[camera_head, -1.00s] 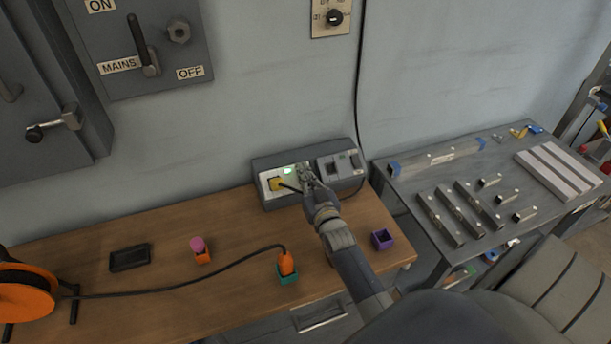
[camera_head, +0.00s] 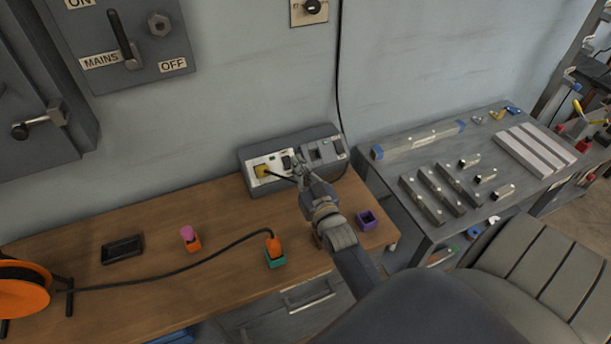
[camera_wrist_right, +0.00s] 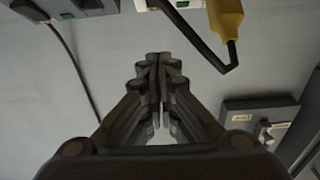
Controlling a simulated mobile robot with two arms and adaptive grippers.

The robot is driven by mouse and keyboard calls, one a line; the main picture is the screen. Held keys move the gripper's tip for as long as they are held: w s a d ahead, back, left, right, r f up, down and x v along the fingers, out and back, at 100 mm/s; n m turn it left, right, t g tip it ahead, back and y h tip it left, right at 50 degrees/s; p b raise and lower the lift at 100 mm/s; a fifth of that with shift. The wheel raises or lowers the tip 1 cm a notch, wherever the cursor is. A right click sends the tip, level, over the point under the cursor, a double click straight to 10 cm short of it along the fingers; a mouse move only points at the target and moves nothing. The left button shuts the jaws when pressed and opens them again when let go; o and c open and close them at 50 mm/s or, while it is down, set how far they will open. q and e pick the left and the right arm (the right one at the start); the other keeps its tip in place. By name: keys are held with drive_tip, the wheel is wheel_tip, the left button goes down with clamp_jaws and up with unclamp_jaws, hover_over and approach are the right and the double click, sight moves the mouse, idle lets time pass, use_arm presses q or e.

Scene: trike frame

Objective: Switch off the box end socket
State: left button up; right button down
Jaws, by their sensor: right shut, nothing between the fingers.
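The grey socket box (camera_head: 312,135) stands on the wooden bench against the wall. Its left end has a white socket panel (camera_head: 258,183) with a yellow plug (camera_head: 262,172) in it. A dark switch (camera_head: 287,162) sits right of the plug. My right gripper (camera_head: 301,170) is shut and empty in front of the box, just right of the white panel; contact cannot be told. In the right wrist view the shut fingertips (camera_wrist_right: 158,60) point toward the wall, apart from the yellow plug (camera_wrist_right: 228,18) and its black cable. The left gripper is out of view.
An orange plug (camera_head: 273,245) stands in a teal holder, its cable running to an orange reel (camera_head: 22,292). A purple holder (camera_head: 367,221) is right of my arm. A mains lever box (camera_head: 150,70) hangs above. A metal table (camera_head: 390,170) stands right.

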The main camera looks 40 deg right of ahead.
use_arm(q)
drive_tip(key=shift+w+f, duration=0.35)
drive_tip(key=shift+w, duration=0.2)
use_arm(e)
drive_tip(key=s, duration=0.2)
drive_tip(key=s+a+r, duration=0.1)
drive_tip(key=s, duration=0.1)
drive_tip(key=shift+s+r, duration=0.1)
